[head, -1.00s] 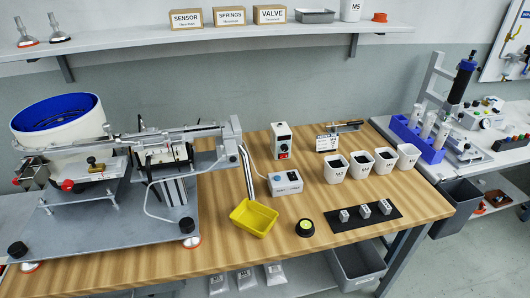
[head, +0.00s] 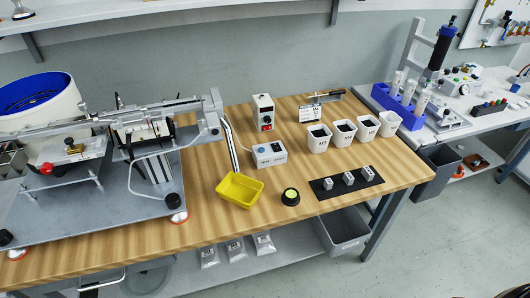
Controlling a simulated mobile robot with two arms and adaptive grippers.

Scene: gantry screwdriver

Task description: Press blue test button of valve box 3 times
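Neither of my grippers shows in the head view. A low pale grey box (head: 270,154) stands on the wooden bench behind the yellow tray, with a small bluish spot on its top. A white unit with a round gauge (head: 459,76) and small coloured parts stands on the right-hand bench.
The wooden bench (head: 130,240) holds a yellow tray (head: 240,190), a round black-and-yellow button (head: 290,196), white cups (head: 343,132) and a black mat (head: 330,193). A blue rack (head: 399,108) stands on the right bench. A grey bin (head: 438,170) sits below.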

